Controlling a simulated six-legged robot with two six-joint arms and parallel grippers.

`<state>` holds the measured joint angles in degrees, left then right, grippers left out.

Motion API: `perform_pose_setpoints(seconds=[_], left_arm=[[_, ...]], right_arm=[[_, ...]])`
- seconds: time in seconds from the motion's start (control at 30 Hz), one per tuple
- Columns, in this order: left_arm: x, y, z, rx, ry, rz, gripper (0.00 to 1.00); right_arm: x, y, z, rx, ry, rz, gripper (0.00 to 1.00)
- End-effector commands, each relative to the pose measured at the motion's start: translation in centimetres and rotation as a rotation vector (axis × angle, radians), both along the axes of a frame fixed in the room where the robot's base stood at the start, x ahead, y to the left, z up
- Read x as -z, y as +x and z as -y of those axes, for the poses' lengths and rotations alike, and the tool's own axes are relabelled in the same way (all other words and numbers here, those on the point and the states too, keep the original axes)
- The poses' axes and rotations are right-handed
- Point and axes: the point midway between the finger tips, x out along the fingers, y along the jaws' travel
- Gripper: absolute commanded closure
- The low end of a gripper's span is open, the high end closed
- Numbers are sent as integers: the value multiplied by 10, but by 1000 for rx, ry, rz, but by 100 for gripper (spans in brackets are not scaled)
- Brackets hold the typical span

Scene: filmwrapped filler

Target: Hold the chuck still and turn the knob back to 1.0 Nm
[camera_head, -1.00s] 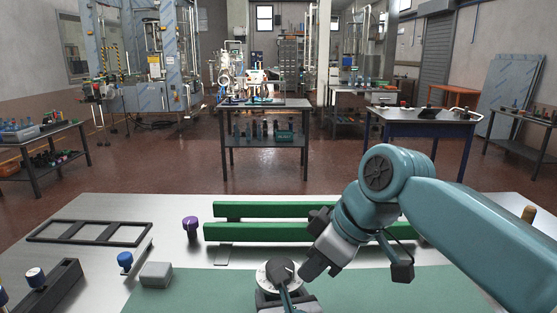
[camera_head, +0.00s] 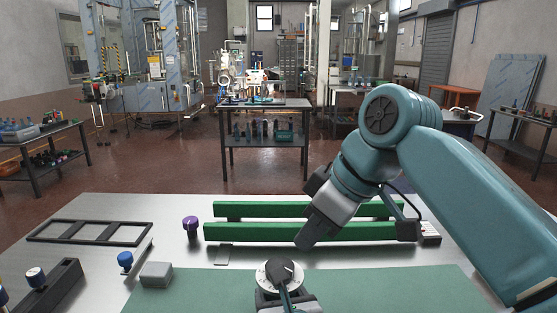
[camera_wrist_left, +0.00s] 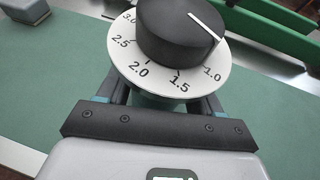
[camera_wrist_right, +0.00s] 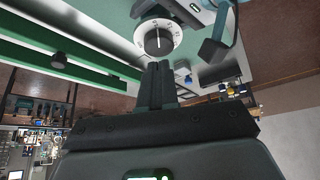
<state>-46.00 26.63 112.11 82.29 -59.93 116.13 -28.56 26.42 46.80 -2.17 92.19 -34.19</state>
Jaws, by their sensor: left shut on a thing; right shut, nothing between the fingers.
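The black knob (camera_head: 281,270) sits on a white dial (camera_head: 263,277) at the front of the bench. In the left wrist view the knob (camera_wrist_left: 178,30) has a white line pointing toward the 1.0 side of the numbered dial (camera_wrist_left: 155,77). My left gripper (camera_wrist_left: 148,100) is shut on the chuck below the dial; the chuck is mostly hidden. My right gripper (camera_head: 303,243) is shut and empty, apart from the knob, behind it and a little to the right. In the right wrist view my right fingers (camera_wrist_right: 158,68) are closed below the dial (camera_wrist_right: 158,38).
Green rails (camera_head: 310,232) lie behind the dial. A purple-topped knob (camera_head: 190,224), a blue-topped piece (camera_head: 125,260), a grey block (camera_head: 156,275) and a black frame (camera_head: 90,232) stand left. A small box (camera_head: 430,234) lies right.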

Motion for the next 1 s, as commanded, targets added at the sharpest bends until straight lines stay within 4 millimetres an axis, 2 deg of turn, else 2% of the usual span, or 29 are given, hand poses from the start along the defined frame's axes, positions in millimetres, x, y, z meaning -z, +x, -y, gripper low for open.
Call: perform_pose_setpoints(seconds=[0.17, 0.4, 0.6, 1.0], left_arm=[[0, 0, -1, -2, 1, 0, 77], [0, 0, 0, -1, 0, -1, 77], [0, 0, 0, 0, -1, -1, 77], [0, 0, 0, 1, -1, -1, 77]], right_arm=[[15, 0, 1, 0, -2, -3, 100], [49, 0, 1, 1, -2, -4, 100], [66, 0, 1, 0, -1, -2, 100], [70, 0, 1, 0, -1, -1, 100]])
